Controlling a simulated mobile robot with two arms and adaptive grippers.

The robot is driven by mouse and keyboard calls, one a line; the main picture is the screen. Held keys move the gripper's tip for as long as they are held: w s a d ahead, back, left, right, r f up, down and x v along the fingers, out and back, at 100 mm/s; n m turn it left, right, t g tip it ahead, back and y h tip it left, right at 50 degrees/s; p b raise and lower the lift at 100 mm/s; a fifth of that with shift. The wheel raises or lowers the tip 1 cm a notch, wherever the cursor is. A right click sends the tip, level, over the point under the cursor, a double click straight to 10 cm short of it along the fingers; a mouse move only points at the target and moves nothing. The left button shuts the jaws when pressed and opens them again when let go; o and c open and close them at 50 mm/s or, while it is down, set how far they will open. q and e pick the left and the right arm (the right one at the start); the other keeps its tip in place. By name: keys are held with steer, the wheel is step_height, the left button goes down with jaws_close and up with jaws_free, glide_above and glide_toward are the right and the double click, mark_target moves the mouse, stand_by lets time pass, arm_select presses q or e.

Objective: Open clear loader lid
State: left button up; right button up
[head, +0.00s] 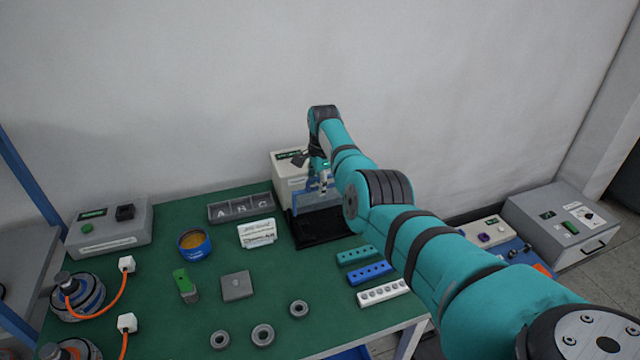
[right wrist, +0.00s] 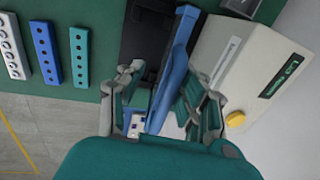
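The loader is a cream box (right wrist: 252,68) with a dark display and a yellow button; it also shows at the back of the green table in the head view (head: 287,168). Its lid is a blue, see-through panel (head: 312,200) above a black base (head: 322,231). In the right wrist view, a blue edge of the lid (right wrist: 181,52) runs between my right gripper's fingers (right wrist: 165,88). The fingers are apart, with a gap on the left side of the blue edge; I cannot tell whether the right finger touches it. My left gripper is not in view.
Teal, blue and white hole blocks (head: 383,291) lie in front of the loader, near my right arm. A wall is close behind the table.

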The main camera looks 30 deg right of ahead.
steer(key=shift+w+a+r+p, duration=0.15)
steer(key=shift+r+p, duration=0.25)
steer(key=shift+r, duration=0.15)
steer(key=shift+w+a+r+p, duration=0.1)
steer(key=shift+r+p, duration=0.3)
steer(key=shift+r, duration=0.4)
steer(key=shift+d+r+p, duration=0.2)
steer(key=shift+r+p, duration=1.15)
steer(key=shift+r, duration=0.1)
arm_select(q)
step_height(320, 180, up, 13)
steer(key=p, duration=0.8)
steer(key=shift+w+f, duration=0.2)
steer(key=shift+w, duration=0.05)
arm_select(e)
step_height(320, 180, up, 14)
steer(key=shift+w+r, duration=0.2)
steer(key=shift+r, duration=0.05)
